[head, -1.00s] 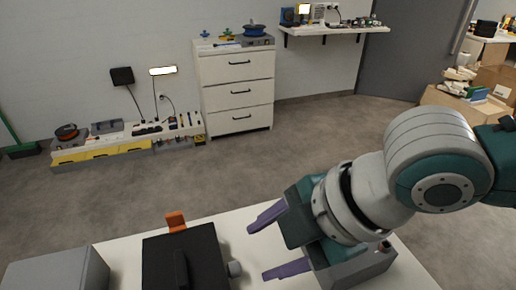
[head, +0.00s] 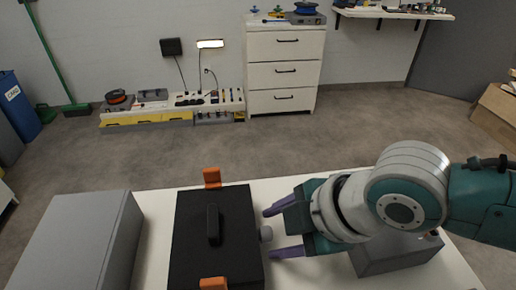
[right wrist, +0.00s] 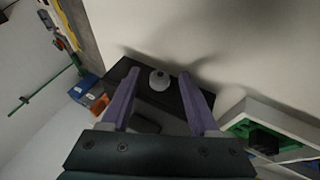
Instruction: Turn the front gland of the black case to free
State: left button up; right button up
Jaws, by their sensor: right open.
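The black case (head: 190,235) lies on the white table, with a dark handle (head: 213,224) on top and orange latches (head: 212,177) at its far and near edges. The gland (head: 266,234) is a small pale grey knob on the case's right side. My right gripper (head: 279,231) is open, its purple fingers pointing at that side, with the gland roughly level with the gap between them. In the right wrist view the round gland (right wrist: 159,80) shows between the two fingers, with clear space on both sides. My left gripper is not in view.
A large grey box (head: 75,240) stands left of the black case. Another grey box (head: 395,257) sits under my right forearm. Bare white table shows between them. A drawer cabinet (head: 285,70) and low shelf stand against the far wall.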

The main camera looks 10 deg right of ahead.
jog(key=shift+c, duration=0.3)
grip_shut()
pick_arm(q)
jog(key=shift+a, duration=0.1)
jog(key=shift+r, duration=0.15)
pick_arm(e)
jog(key=shift+s, duration=0.1)
